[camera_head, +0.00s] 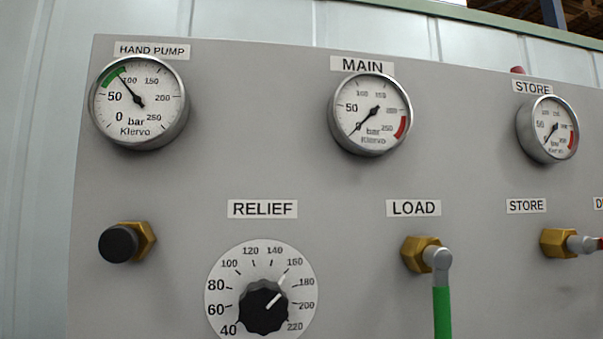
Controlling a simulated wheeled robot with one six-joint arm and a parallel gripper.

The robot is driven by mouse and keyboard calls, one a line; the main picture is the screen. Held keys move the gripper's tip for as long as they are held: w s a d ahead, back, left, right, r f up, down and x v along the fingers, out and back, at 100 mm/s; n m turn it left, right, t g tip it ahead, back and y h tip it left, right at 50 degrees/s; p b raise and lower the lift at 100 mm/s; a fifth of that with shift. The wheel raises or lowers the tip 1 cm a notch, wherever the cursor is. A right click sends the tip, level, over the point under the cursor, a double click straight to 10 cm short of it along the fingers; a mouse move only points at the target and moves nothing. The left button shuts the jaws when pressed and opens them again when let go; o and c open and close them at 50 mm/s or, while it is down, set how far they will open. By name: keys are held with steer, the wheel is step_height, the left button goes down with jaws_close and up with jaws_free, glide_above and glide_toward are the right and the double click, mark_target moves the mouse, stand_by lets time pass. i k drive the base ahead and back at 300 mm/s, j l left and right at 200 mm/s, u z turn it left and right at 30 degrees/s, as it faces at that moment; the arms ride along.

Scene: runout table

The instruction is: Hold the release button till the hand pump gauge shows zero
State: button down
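The hand pump gauge (138,103) is at the upper left of a grey panel, under a HAND PUMP label (152,51). Its dark needle points up and left, between 50 and 100 and nearer 100, by the green band. A round black cap or button (118,243) on a brass hex fitting (145,240) is below the gauge. It has no visible label, so I cannot tell if it is the release button. Nothing touches it. My gripper is not in view.
The grey panel (250,150) also has a MAIN gauge (371,114) and a STORE gauge (548,130), both needles near zero. A RELIEF dial (263,306) points near 160. A LOAD fitting (425,255) carries a green-sleeved lever (442,310). The panel front looks unobstructed.

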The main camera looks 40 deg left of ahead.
mark_target(117, 244)
steer(key=k+l, duration=0.15)
steer(key=k, duration=0.25)
steer(key=k+l+u, duration=0.1)
steer(key=k, duration=0.35)
steer(key=u, duration=1.7)
